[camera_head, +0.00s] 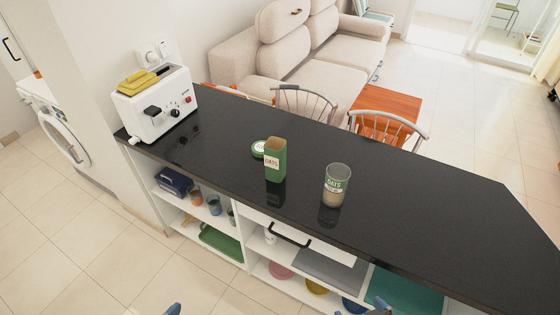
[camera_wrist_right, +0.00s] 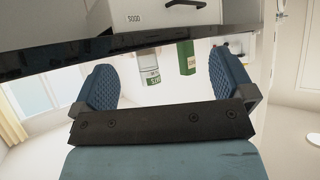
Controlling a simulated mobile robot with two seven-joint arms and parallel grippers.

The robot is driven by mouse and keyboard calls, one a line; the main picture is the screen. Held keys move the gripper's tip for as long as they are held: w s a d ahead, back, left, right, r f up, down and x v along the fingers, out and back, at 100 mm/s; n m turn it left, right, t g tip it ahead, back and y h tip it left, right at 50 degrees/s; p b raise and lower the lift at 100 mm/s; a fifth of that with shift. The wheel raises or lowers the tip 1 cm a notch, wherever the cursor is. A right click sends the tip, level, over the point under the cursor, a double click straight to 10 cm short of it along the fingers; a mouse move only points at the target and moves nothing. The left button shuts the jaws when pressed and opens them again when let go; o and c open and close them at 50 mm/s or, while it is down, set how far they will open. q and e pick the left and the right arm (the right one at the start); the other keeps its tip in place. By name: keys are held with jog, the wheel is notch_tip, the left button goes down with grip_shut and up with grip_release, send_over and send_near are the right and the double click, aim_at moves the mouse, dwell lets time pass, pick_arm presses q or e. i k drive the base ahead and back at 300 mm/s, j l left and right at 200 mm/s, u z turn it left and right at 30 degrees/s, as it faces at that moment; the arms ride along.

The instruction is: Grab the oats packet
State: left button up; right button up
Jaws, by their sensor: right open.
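The oats packet (camera_head: 276,162) is a green upright box with a pale label, standing on the black counter (camera_head: 420,205). It also shows upside down in the right wrist view (camera_wrist_right: 187,58). A clear glass jar (camera_head: 337,186) labelled OATS stands to its right, apart from it; the jar also shows in the wrist view (camera_wrist_right: 149,68). My right gripper (camera_head: 359,311) barely shows at the bottom edge. In the wrist view its blue fingers (camera_wrist_right: 165,85) are wide apart with nothing between them. My left gripper (camera_head: 150,311) shows only its fingertips, apart, at the bottom edge.
A white toaster (camera_head: 157,108) with yellow slices stands at the counter's left end. Open shelves and a drawer (camera_head: 290,236) are under the front edge. The counter's right part is clear. Chairs stand behind.

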aim_at(275, 148)
jog(key=i+j+z, duration=0.1)
jog(key=j, duration=0.35)
jog(key=i+j+z, duration=0.1)
jog(key=j, duration=0.35)
jog(key=i+j+z, duration=0.1)
jog(key=i+j, duration=0.15)
jog(key=j, duration=0.25)
jog(key=i+j, duration=0.1)
jog(key=j, duration=0.35)
jog(key=i+j+z, duration=0.15)
jog(key=j, duration=0.35)
jog(key=i+j+z, duration=0.1)
jog(key=j, duration=0.4)
